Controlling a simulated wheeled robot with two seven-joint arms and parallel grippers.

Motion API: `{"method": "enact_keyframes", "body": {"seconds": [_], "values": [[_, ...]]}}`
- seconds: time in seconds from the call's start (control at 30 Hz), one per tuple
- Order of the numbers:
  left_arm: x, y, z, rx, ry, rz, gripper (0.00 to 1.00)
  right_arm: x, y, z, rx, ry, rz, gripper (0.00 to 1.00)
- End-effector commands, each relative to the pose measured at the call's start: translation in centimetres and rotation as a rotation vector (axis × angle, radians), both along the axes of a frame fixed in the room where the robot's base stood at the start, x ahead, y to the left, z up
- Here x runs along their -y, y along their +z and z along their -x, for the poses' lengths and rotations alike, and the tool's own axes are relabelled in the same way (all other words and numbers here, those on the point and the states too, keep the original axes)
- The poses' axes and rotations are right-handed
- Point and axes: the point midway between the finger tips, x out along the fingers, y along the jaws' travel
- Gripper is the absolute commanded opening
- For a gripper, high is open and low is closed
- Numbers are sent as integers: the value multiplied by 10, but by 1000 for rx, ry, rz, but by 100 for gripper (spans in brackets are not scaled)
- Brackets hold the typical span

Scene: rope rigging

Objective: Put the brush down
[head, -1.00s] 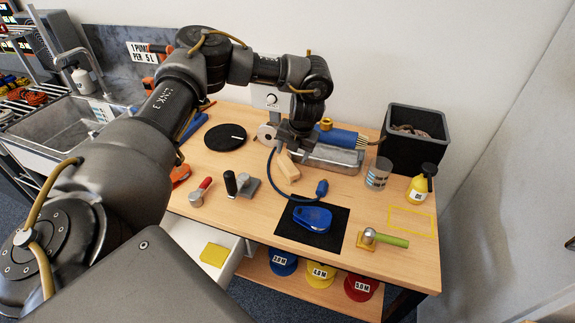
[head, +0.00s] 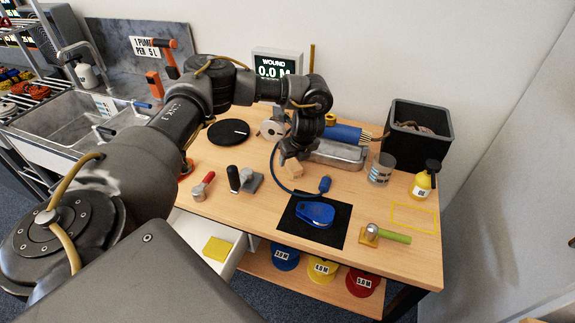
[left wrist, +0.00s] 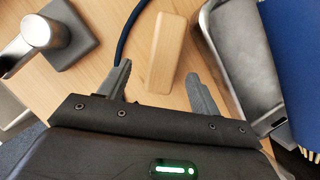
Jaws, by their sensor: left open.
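In the left wrist view the block (left wrist: 168,50) lies lengthwise between my two fingers. My left gripper (head: 290,155) is low over the block, its fingers open on either side with a gap at each side. It also shows in the left wrist view (left wrist: 157,75). In the head view it hides the block's far part. My right gripper is not in view.
A black-handled tool (head: 243,180) stands to the left.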

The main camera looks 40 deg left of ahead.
Motion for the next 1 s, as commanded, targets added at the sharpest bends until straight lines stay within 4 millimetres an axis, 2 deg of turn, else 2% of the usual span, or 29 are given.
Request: {"method": "enact_keyframes", "body": {"seconds": [0.27,0.43,0.6,1.0], "values": [[-4,-8,-3,-1,-1,-1,64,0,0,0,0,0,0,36],[-18,-26,-10,-3,1,-3,64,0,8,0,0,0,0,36],[-24,-45,-14,-2,-1,-1,64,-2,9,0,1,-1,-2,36],[-25,-50,-15,-1,-4,0,64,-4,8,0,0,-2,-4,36]]}}
